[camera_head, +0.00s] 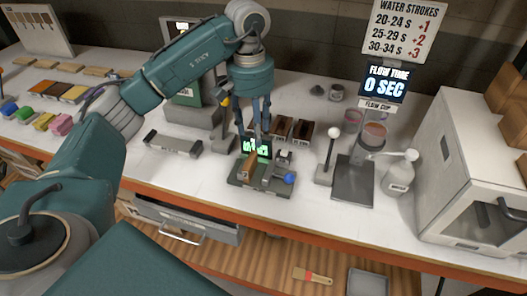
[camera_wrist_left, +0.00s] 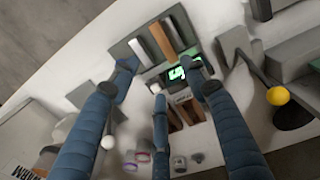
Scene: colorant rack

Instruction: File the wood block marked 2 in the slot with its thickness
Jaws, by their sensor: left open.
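A brown wood block (camera_head: 248,163) stands on the grey device with a green display (camera_head: 262,184); no number on it is readable. The block also shows in the left wrist view (camera_wrist_left: 161,40), beside a paler piece (camera_wrist_left: 140,52). My left gripper (camera_head: 253,130) hangs open and empty just behind and above the device, its fingers pointing down, apart from the block. Its spread fingers show in the left wrist view (camera_wrist_left: 160,78). Two dark brown upright pieces (camera_head: 303,130) stand behind the device with small labels; I cannot tell whether these are slots. My right gripper is out of view.
A grey stand with a white ball (camera_head: 331,148), a flow cup stand (camera_head: 352,182) and a white bottle (camera_head: 399,173) are to the right. A grey bar (camera_head: 173,142) lies left. Coloured blocks (camera_head: 60,124) lie far left. An open drawer (camera_head: 190,220) juts out below the table.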

